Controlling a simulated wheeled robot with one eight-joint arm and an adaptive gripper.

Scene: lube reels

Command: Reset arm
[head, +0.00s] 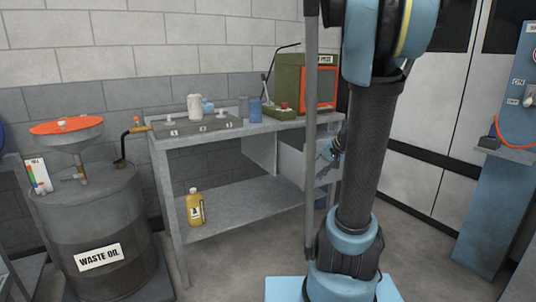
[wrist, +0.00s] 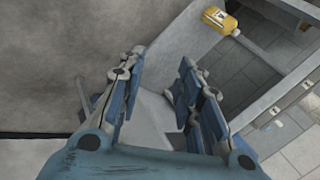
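My gripper (wrist: 157,88) is open and empty in the wrist view, with its two blue and grey fingers apart. In the head view a small part of my gripper (head: 328,152) shows behind my arm, near the right end of the bench. Most of it is hidden there. My arm stands upright across the right half of the head view.
A grey workbench (head: 215,212) holds a green and orange machine (head: 288,78) and small containers. A yellow bottle (head: 195,207) stands on its lower shelf and shows in the wrist view (wrist: 220,20). A waste oil drum (head: 95,225) is at left, a blue cabinet (head: 490,200) at right.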

